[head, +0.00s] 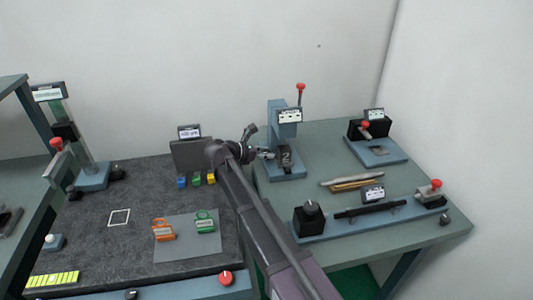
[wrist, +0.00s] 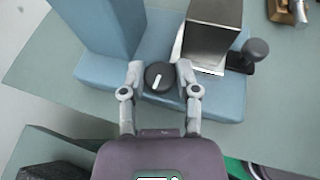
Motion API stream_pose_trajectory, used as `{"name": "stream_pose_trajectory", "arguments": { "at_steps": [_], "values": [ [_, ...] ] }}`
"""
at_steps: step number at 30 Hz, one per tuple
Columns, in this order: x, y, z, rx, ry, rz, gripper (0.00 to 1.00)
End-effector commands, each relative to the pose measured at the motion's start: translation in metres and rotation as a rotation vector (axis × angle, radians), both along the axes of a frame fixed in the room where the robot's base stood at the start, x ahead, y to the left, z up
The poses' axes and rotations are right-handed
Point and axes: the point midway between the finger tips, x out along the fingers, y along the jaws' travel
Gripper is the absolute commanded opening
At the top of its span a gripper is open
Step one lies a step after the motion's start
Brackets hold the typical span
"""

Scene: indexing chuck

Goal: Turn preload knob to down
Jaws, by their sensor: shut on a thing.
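The preload knob (wrist: 160,75) is a round black knob with a white pointer mark, on the near edge of a blue base (wrist: 228,107) in the wrist view. The mark lies on the knob's lower part, slanting slightly left toward the bottom of that picture. My gripper (wrist: 159,70) has one finger on each side of the knob and is shut on it. In the head view my gripper (head: 262,152) is at the left side of the blue press-like stand (head: 283,130). The knob is hidden there by my arm and gripper.
In the wrist view, a blue column (wrist: 108,28) rises left of the knob, a metal block (wrist: 210,40) stands just right, and a black handle (wrist: 256,52) is further right. The head view shows a red-knobbed lever (head: 300,92) atop the stand and rods (head: 352,182) lying nearby.

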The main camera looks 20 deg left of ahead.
Motion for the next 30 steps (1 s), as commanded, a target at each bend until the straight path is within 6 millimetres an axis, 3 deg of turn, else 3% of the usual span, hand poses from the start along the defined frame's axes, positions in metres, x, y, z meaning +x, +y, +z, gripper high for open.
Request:
{"name": "stream_pose_trajectory", "arguments": {
  "at_steps": [6,17,18,26,29,30],
  "values": [
    [0.0025,0.002,-0.0002,0.0,0.0,-0.105,0.0],
    [0.0012,0.0006,-0.0001,0.0,-0.001,-0.119,0.0],
    [0.0012,0.0006,-0.0001,0.0,-0.001,-0.119,0.53],
    [0.0009,0.0005,0.0001,0.0,-0.001,-0.119,0.55],
    [0.0,0.0007,0.0006,0.0,-0.001,-0.117,0.76],
    [-0.0017,0.0013,0.0016,-0.001,-0.001,-0.113,0.76]
  ]
}}
